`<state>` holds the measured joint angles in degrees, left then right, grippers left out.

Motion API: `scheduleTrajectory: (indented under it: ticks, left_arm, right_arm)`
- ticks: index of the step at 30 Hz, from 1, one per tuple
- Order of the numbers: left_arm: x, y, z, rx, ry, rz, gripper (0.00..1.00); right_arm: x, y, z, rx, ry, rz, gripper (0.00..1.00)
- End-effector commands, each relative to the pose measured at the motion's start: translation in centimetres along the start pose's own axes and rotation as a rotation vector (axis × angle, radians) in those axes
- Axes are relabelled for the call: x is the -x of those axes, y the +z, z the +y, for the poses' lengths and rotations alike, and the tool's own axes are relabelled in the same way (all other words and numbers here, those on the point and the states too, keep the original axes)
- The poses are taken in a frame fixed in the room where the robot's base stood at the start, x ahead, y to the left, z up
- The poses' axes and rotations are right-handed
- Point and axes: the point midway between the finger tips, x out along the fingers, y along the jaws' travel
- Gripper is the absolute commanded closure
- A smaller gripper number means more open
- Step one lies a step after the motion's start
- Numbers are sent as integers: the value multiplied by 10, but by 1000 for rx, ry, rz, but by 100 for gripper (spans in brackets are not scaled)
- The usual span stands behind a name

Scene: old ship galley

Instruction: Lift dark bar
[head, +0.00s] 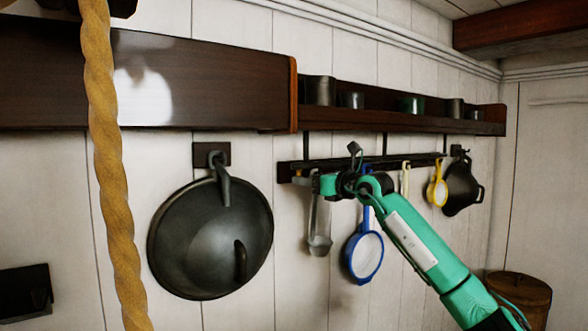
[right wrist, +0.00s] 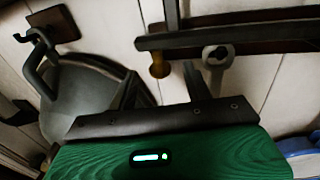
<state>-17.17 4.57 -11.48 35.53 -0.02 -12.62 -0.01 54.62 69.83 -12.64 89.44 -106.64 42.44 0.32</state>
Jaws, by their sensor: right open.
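The dark bar (head: 330,163) runs level along the white plank wall under the shelf. It also shows in the right wrist view (right wrist: 250,36), crossing the upper right in front of a dark backing board. My right gripper (head: 308,181) is at the bar's left part, just below it, with the green arm coming in from the lower right. In the right wrist view its two dark fingers (right wrist: 162,88) stand apart with nothing between them. They point up toward the bar's left end. Whether a finger touches the bar, I cannot tell. My left gripper is not in view.
A large dark wok (head: 210,240) hangs left of the bar. A ladle (head: 319,225), a blue strainer (head: 365,255), a yellow strainer (head: 437,190) and a dark pan (head: 462,187) hang along the wall. A shelf (head: 400,122) with cups is above. A rope (head: 112,180) hangs in front at left.

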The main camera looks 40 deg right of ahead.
Motion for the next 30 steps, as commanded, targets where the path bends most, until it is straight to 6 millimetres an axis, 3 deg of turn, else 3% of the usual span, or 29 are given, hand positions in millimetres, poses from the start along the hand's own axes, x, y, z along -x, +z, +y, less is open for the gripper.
scheduleTrajectory:
  ticks: [1,9,23,30]
  left_arm:
    - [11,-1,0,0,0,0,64]
    - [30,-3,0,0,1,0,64]
    - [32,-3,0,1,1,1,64]
    - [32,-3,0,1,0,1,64]
  right_arm:
    - [-10,6,1,-5,3,-1,50]
    - [-48,3,1,-3,2,-1,50]
    - [-58,0,1,1,1,0,50]
    - [-58,0,0,0,1,0,97]
